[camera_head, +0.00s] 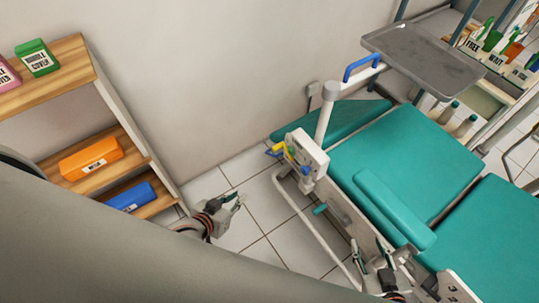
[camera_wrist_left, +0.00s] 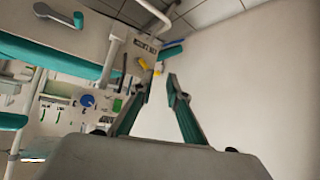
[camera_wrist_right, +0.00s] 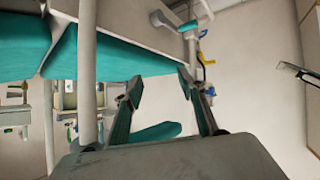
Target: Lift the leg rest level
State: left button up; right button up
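The dental chair has teal cushions, with a wide section (camera_head: 400,150) in the middle and another section (camera_head: 495,235) at the lower right. A lower teal panel (camera_head: 345,118) slopes away behind the white post; it looks like the leg rest, though I cannot be sure. My left gripper (camera_head: 236,199) is open and empty, above the floor left of the chair and apart from it. Its fingers show in the left wrist view (camera_wrist_left: 156,84). My right gripper (camera_head: 388,250) is beside the chair's near side. In the right wrist view (camera_wrist_right: 160,80) its fingers are open, with nothing seen between them.
A white control box (camera_head: 306,158) with coloured knobs stands at the chair's side. A bent white rail (camera_head: 305,220) runs along it. A grey tray (camera_head: 425,55) is at the back. A wooden shelf (camera_head: 110,140) stands left. Tiled floor (camera_head: 262,195) between is clear.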

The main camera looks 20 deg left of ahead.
pick_arm(q)
jog(key=w+a+f+n+b, duration=0.4)
jog(key=w+f+n+b, duration=0.15)
jog(key=w+f, duration=0.45)
jog(key=n+g+h+b, duration=0.2)
jog(key=n+g+b, duration=0.1)
jog(key=n+b, duration=0.95)
send_near(270, 154)
notch_tip(270, 154, down, 3)
jog(key=w+d+n+p, duration=0.1)
jog(key=b+x, duration=0.4)
jog(key=x, duration=0.3)
jog(key=shift+w+d+f+b, duration=0.1)
jog(key=shift+w+d+b, duration=0.05)
jog(key=shift+w+b, duration=0.2)
jog(key=shift+w+t, duration=0.2)
jog(key=shift+t, duration=0.1)
pick_arm(e)
jog(key=a+f+m+y, duration=0.1)
jog(key=a+f+m, duration=0.1)
jog(key=a, duration=0.2)
jog(key=w+a+f+m+t+y, duration=0.1)
jog(key=a+f+m, duration=0.1)
jog(key=a, duration=0.3)
jog(key=shift+w+m+y, duration=0.3)
jog(key=shift+m, duration=0.4)
pick_arm(q)
jog(key=shift+r, duration=0.25)
grip_shut()
